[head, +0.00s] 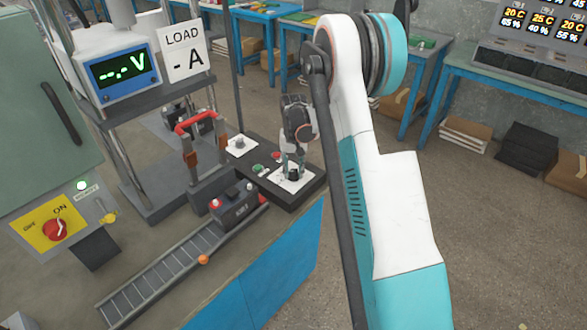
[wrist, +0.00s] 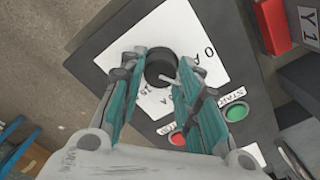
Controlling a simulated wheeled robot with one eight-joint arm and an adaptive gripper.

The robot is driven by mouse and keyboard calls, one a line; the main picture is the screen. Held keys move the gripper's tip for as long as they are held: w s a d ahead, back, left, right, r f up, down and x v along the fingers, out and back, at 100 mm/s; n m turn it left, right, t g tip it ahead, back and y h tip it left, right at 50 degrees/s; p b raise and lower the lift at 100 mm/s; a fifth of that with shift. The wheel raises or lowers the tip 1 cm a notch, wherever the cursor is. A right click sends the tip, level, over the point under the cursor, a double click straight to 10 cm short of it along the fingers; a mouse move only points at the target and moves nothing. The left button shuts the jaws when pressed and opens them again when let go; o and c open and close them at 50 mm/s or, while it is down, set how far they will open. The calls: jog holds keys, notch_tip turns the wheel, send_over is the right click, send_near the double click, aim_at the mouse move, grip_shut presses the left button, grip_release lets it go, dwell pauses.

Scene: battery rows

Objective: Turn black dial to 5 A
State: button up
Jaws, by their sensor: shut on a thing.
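The black dial (wrist: 160,68) stands on a white plate (wrist: 206,72) in the wrist view. A light pointer line on the dial points toward the lower right. "0 A" is printed at upper right of the plate; other marks below the dial are partly hidden by my fingers. My gripper (wrist: 161,62) is shut on the dial, one fingertip on each side. In the head view my gripper (head: 293,170) reaches down to the dial (head: 294,176) on the dark panel (head: 305,191). The load sign (head: 184,50) reads "- A".
A green START button (wrist: 236,111) and a red button (wrist: 178,138) sit beside the dial plate. A battery (head: 236,205) with red and white terminals stands left of the panel, by a roller track (head: 165,272). The voltage meter (head: 119,72) shows dashes.

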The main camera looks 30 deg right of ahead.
aim_at(293, 172)
jog(key=shift+m, duration=0.6)
jog(key=o, duration=1.1)
jog(key=shift+c, duration=0.2)
jog(key=shift+r, duration=0.1)
notch_tip(293, 172, up, 12)
